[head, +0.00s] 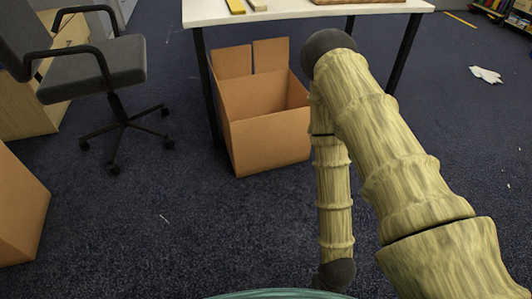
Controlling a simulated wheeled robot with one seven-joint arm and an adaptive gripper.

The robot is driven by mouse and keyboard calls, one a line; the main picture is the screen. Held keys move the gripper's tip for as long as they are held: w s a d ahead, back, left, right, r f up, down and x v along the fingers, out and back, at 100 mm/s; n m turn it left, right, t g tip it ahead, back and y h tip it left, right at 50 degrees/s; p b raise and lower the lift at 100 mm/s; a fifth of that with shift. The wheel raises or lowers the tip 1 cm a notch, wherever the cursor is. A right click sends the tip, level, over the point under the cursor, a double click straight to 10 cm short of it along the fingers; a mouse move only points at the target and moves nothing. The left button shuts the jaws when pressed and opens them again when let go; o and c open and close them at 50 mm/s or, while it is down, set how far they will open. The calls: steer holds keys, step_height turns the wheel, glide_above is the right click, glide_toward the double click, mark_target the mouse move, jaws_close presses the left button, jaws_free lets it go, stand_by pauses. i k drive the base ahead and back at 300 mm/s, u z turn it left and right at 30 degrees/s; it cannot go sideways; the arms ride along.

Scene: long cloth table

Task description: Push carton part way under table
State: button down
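An open brown cardboard carton (270,145) stands on the floor, upright, with two flaps raised at its back. Its rear part is under the front edge of the white table (290,14), and its front part sticks out toward me. My arm crosses the right side of the head view and covers the carton's right edge. The arm folds down at a dark joint, and a lower link runs down to another dark joint near the bottom. My gripper does not show, so its opening and any contact with the carton are hidden.
A grey office chair (98,70) on a wheeled base stands to the left. Another brown box (18,210) is at the left edge. Dark table legs (404,52) stand either side of the carton. White crumpled scrap (486,75) lies at right. Carpet in front is mostly clear.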

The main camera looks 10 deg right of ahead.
mark_target(261, 108)
steer(key=i, duration=0.55)
steer(key=z, duration=2.5)
steer(key=i, duration=0.85)
steer(key=u, duration=3.35)
steer(key=k, duration=0.3)
steer(key=z, duration=0.8)
